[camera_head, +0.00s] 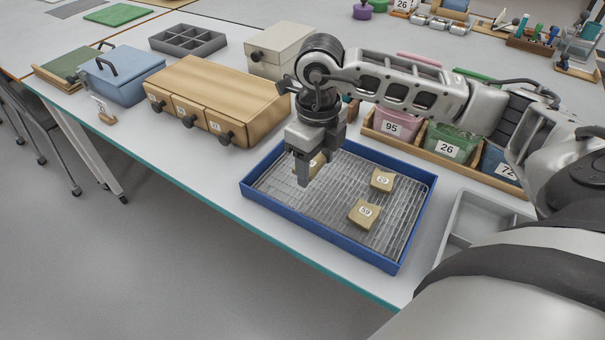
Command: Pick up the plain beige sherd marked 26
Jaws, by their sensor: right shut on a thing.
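My right gripper (304,178) points down over the left part of the blue tray (268,204) with a wire rack inside. It is shut on a beige sherd (317,163). The fingers cover part of this sherd, and its label cannot be read in full. I cannot tell whether the sherd touches the rack or is just above it. Two more beige sherds lie on the rack to the right. One sherd (365,214) is marked 59. The other sherd (382,180) has a label too small to read surely. My left gripper is not in view.
A wooden drawer box (229,87) stands left of the tray. Behind the tray a wooden holder has a pink bin (392,121) marked 95, a green bin (452,143) marked 26 and a blue bin (499,166). A grey compartment tray (458,218) stands at the right.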

